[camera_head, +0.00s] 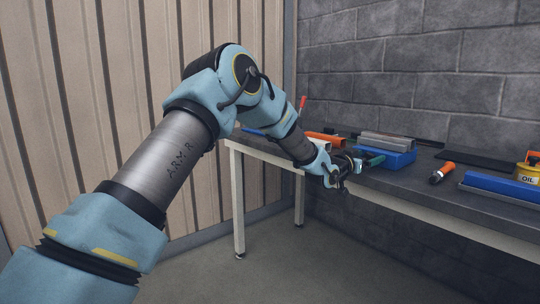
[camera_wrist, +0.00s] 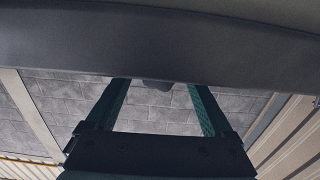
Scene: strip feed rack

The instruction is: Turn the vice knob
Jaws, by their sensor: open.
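My gripper (camera_head: 343,174) is at the front edge of the bench in the head view, at the end of my outstretched arm. In the wrist view my gripper (camera_wrist: 157,88) is open, its two teal fingers apart and their tips reaching a broad dark surface. A small dark rounded piece shows between the fingertips at the lower edge of that surface; I cannot tell whether it is the vice knob. No vice can be clearly made out in the head view, where my wrist and gripper cover part of the bench.
The dark-topped bench (camera_head: 405,186) runs along a grey block wall. On it are a blue bin (camera_head: 396,159), an orange-handled tool (camera_head: 441,173), a blue tray (camera_head: 503,187) and a yellow oil can (camera_head: 529,172). The floor before the bench is clear.

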